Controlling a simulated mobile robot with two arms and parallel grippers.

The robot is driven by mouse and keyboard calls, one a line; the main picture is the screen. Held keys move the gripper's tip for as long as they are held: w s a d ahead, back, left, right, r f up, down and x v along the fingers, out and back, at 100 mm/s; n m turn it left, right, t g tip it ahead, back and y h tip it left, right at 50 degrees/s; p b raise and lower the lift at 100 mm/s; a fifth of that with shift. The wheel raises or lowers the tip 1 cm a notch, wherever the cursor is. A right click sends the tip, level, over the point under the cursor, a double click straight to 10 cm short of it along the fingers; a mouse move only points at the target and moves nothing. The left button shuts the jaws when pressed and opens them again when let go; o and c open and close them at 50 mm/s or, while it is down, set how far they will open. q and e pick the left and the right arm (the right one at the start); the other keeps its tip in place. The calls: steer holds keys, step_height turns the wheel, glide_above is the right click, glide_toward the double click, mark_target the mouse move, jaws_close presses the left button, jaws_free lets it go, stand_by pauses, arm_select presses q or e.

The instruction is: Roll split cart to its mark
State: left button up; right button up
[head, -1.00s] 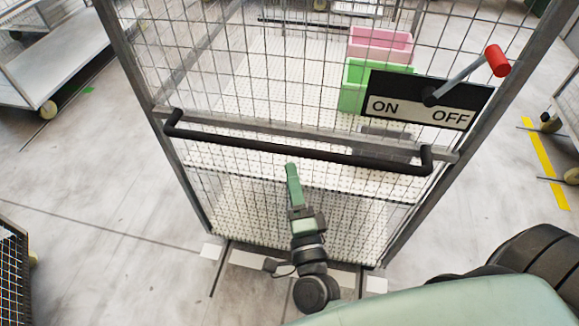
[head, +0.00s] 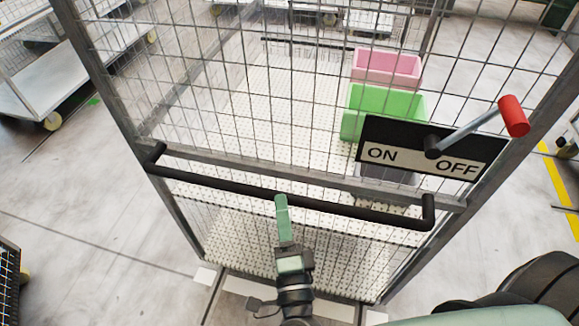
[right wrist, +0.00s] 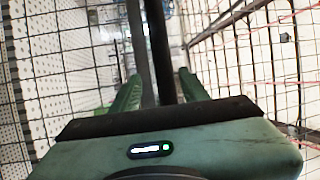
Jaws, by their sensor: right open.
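The wire-mesh cart (head: 140,110) stands directly in front of me, with a black push handle (head: 290,196) across its near side. My right gripper (head: 282,200) is at the handle, left of its middle. In the right wrist view the green fingers of the right gripper (right wrist: 158,90) are apart, one on each side of the black handle bar (right wrist: 158,50). I cannot tell whether they touch it. An ON/OFF plate (head: 430,150) is on the cart's right side; its red-tipped lever (head: 513,116) points up over the OFF side. My left gripper is not in view.
A green bin (head: 385,108) and a pink bin (head: 388,66) show through the mesh. White floor marks (head: 245,287) lie at the cart's near foot. Another cart (head: 40,95) stands left, a dark mesh crate (head: 8,285) lower left. A yellow floor line (head: 560,195) runs right.

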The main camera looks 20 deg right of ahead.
steer(key=w, duration=0.1)
steer(key=w+r+p, duration=0.1)
steer(key=w+r, duration=0.1)
steer(key=shift+w+a+p, duration=0.15)
steer(key=shift+a+p, duration=0.1)
steer(key=shift+p, duration=0.15)
steer(key=shift+f+p+x, duration=0.15)
steer(key=shift+p+x, duration=0.05)
steer(key=shift+x, duration=0.65)
steer(key=shift+f+p+x, duration=0.15)
steer(key=shift+p+x, duration=0.05)
steer(key=shift+x, duration=0.7)
steer(key=shift+d+f, duration=0.1)
steer(key=shift+d, duration=0.1)
jaws_close()
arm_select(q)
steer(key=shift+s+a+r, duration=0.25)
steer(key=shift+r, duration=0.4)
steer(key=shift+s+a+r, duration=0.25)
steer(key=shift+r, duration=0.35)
